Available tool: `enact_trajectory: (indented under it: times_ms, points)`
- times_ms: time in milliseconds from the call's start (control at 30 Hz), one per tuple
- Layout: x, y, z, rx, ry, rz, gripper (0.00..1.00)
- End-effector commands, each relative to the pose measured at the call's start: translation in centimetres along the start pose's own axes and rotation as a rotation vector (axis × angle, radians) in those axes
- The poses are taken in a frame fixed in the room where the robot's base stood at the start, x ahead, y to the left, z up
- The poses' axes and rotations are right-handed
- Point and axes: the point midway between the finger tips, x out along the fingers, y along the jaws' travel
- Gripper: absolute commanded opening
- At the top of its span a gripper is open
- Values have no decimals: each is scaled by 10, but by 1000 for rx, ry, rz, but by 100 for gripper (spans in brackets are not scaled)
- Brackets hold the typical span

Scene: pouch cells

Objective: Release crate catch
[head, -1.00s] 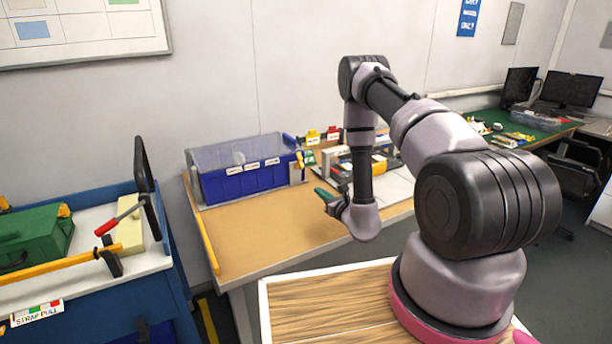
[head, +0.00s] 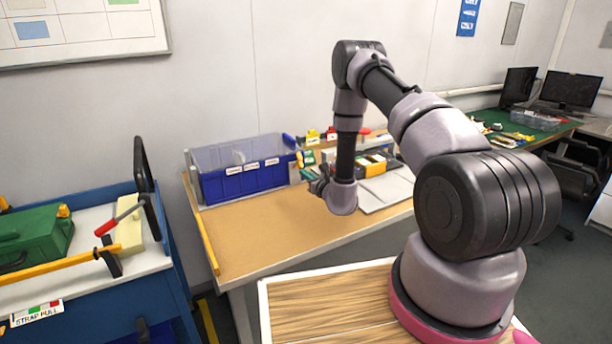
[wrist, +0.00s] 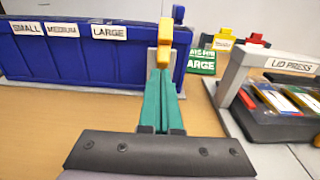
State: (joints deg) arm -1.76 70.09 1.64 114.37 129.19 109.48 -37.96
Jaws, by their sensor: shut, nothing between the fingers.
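The blue crate (head: 235,186) stands at the back left of the tan bench, under a clear lid. In the wrist view its front wall (wrist: 60,62) bears SMALL, MEDIUM and LARGE labels. The yellow catch (wrist: 165,38) is at the crate's right front corner. My gripper (wrist: 162,75) has teal fingers, shut together and empty. The fingertips are right at the lower end of the catch in the wrist view; I cannot tell whether they touch. In the head view my gripper (head: 307,173) is by the crate's right end.
Right of the crate stands a grey LID PRESS frame (wrist: 235,78) with coloured pouches beside it. A green LARGE sign (wrist: 201,62) and yellow and red labelled pieces stand behind. The bench top (head: 260,235) in front is clear. A blue cart (head: 160,290) is at left.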

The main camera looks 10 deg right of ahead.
Motion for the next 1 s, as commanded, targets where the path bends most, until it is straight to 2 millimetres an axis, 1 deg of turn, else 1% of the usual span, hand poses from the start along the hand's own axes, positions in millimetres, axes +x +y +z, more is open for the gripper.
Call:
enact_trajectory:
  times_ms: [667, 767, 1000]
  points:
    - [0, 0, 10, 0, -1, 0, 0]
    - [1, 0, 14, 0, -1, 0, 0]
    - [3, -1, 30, 0, -1, -1, 0]
